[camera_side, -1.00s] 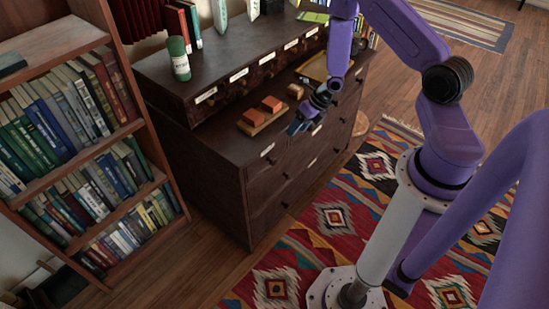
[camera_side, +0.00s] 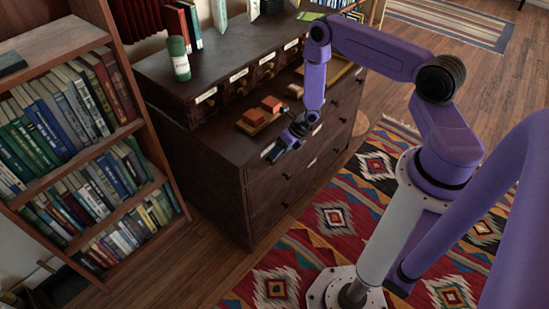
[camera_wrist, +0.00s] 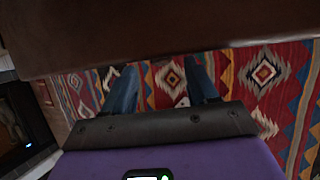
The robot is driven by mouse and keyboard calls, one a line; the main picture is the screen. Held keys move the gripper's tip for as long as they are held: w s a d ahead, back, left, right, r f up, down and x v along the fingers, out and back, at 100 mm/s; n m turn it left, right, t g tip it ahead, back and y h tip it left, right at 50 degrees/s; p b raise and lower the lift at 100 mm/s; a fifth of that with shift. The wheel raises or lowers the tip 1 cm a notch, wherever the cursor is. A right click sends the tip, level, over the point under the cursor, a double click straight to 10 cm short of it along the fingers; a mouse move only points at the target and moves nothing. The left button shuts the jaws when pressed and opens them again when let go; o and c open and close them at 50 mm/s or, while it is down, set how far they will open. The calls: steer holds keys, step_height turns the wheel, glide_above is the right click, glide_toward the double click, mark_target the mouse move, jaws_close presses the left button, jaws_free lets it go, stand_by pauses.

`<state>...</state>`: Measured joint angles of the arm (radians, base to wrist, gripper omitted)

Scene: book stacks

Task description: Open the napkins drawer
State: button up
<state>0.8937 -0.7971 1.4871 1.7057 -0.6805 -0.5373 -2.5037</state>
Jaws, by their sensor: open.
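The dark wooden cabinet (camera_side: 215,150) has a raised row of small drawers (camera_side: 240,85) with white labels and knobs. Larger drawers (camera_side: 285,190) with dark knobs and labels are in its front below. The label words are too small to read, so I cannot tell which is the napkins drawer. All drawers that show look shut. My gripper (camera_side: 277,152) is open and empty, near the front top edge of the cabinet at its left end. In the wrist view its two blue fingers (camera_wrist: 163,68) are apart over the rug, with the dark cabinet edge (camera_wrist: 150,35) beyond them.
A green cylinder (camera_side: 180,60) and books stand on the upper top. A full bookcase (camera_side: 85,150) is at left. The patterned rug (camera_side: 340,215) in front is clear beside my base.

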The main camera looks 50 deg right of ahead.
steer(key=shift+x, duration=2.35)
jaws_close()
